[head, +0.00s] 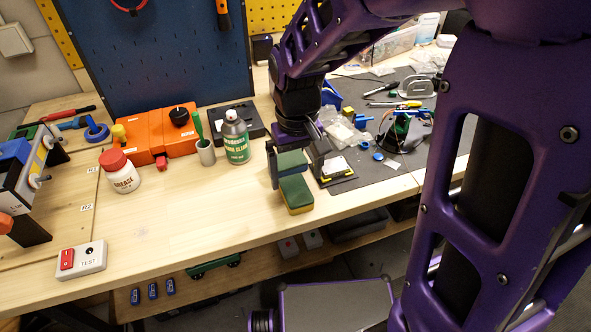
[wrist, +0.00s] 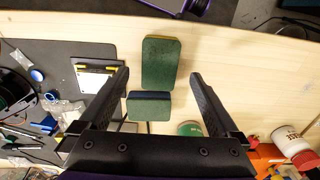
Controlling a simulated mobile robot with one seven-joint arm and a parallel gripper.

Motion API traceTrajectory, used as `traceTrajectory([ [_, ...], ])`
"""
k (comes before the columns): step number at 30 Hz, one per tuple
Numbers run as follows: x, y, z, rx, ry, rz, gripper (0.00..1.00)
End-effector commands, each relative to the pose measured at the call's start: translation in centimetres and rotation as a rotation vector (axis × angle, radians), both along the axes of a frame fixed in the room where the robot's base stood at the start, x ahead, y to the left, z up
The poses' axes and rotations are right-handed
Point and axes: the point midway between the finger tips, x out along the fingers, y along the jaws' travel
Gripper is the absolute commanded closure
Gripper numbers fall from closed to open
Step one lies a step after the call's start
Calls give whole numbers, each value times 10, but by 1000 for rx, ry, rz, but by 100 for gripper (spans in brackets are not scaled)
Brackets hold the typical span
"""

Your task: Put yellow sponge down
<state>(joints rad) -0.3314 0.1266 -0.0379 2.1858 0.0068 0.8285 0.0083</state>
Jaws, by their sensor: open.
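The yellow sponge (head: 299,207) has a green top and lies near the bench's front edge. In the wrist view the yellow sponge (wrist: 160,62) shows mostly its green face, with a thin yellow edge, just beyond my fingertips. A blue sponge with a green top (head: 292,161) lies right behind it; it also shows in the wrist view (wrist: 149,108), between my fingers. My gripper (head: 296,179) is open and low over the bench, one finger on each side of the sponges. In the wrist view both fingers of my gripper (wrist: 158,76) stand apart from the sponges.
A green spray can (head: 235,142), a grey cup (head: 206,153) and a grease jar (head: 120,171) stand left of my gripper. A dark mat (head: 385,165) with small parts lies right. A test box (head: 80,261) sits at the front left. Bare wood lies between.

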Motion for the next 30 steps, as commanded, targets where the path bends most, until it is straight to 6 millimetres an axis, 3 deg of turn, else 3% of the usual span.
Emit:
traceTrajectory([
  [3,1,0,30,1,-4,0,2],
  [9,1,0,61,1,-3,-1,2],
  [15,0,-1,71,0,1,-1,2],
  [25,2,0,72,7,-4,-16,2],
  [30,29,7,89,119,-72,-229,2],
])
